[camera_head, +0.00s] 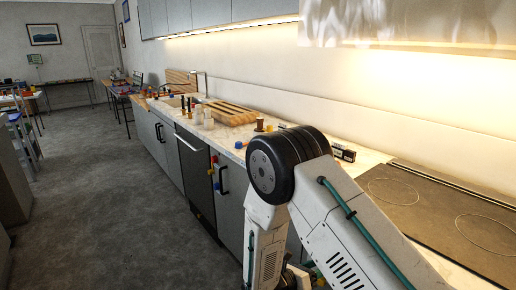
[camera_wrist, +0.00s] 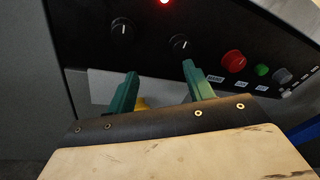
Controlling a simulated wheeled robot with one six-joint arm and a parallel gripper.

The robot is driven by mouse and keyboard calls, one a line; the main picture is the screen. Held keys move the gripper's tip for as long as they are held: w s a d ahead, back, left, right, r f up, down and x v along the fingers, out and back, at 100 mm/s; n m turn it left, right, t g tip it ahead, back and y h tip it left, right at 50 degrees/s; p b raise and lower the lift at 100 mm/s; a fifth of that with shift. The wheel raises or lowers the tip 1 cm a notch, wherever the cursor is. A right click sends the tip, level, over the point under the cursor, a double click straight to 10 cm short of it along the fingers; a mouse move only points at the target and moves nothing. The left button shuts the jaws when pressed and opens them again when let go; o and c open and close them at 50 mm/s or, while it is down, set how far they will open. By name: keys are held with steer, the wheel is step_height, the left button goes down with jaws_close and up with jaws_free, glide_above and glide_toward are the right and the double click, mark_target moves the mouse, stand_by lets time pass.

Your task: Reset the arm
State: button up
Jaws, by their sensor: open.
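My gripper (camera_wrist: 158,78) shows in the wrist view as two green fingers, spread apart with nothing clasped between them. They point toward a black control panel (camera_wrist: 95,50). I cannot tell whether the fingertips touch it. In the head view my white arm, with its black round joint, bends down at the lower right, and the gripper cannot be made out there.
The panel has dark knobs (camera_wrist: 122,30), a red button (camera_wrist: 233,61), a green button (camera_wrist: 262,70) and a lit red lamp (camera_wrist: 165,2). A counter with a cooktop (camera_head: 440,212) and a wooden rack (camera_head: 228,113) runs along the right wall. The grey floor (camera_head: 105,190) at left is open.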

steer(key=s+d+r+m+g+y, duration=0.3)
steer(key=s+r+m+y, duration=0.4)
steer(key=s+r+m, duration=0.7)
steer(key=s+d+r+m+g+y, duration=0.3)
steer(key=s+r+m+y, duration=0.5)
steer(key=s+r+m, duration=0.7)
step_height(320, 180, up, 3)
steer(key=shift+s+d+r, duration=0.1)
steer(key=shift+s+d, duration=0.15)
steer(key=shift+s, duration=0.3)
